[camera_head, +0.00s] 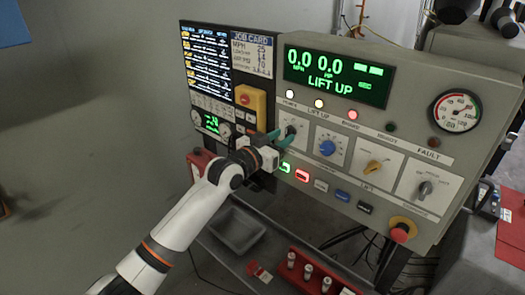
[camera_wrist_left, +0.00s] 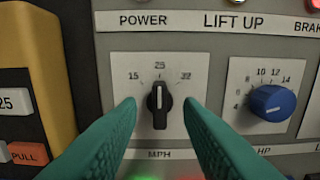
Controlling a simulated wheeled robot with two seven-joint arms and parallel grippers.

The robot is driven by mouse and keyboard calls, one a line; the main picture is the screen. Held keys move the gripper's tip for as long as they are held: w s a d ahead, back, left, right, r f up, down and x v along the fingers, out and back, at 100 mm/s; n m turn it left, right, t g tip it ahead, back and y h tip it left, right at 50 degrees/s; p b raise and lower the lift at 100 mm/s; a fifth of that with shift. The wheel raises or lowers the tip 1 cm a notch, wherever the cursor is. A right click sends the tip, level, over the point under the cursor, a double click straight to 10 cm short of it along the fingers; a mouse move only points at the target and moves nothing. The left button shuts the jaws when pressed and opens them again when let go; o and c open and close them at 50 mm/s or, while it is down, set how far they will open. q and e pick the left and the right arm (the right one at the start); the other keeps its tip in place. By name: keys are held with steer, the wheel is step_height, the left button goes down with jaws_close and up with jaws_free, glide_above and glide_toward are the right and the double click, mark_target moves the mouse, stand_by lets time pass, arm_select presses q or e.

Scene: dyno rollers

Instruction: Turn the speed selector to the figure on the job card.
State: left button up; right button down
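The speed selector (camera_wrist_left: 159,106) is a black knob on a white plate marked 15, 25, 32 and MPH. Its pointer stands upright, toward 25. The job card (camera_head: 252,54) at the panel's upper left reads MPH 25 in its top row. My left gripper (camera_head: 281,136) is at the selector plate; its green fingers also show in the left wrist view (camera_wrist_left: 160,104). They are open, one on each side of the knob, with a visible gap on both sides. In the head view the fingers partly cover the selector. My right gripper is not in view.
A blue HP knob (camera_wrist_left: 271,103) sits right of the selector, with a yellow knob (camera_head: 374,167) and a grey knob (camera_head: 425,189) further along. The display (camera_head: 338,75) reads 0.0, 0.0 and LIFT UP. A red emergency button (camera_head: 401,231) is at lower right.

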arm_select(q)
steer(key=b+v, duration=0.2)
steer(key=v, duration=0.8)
steer(key=shift+b, duration=0.3)
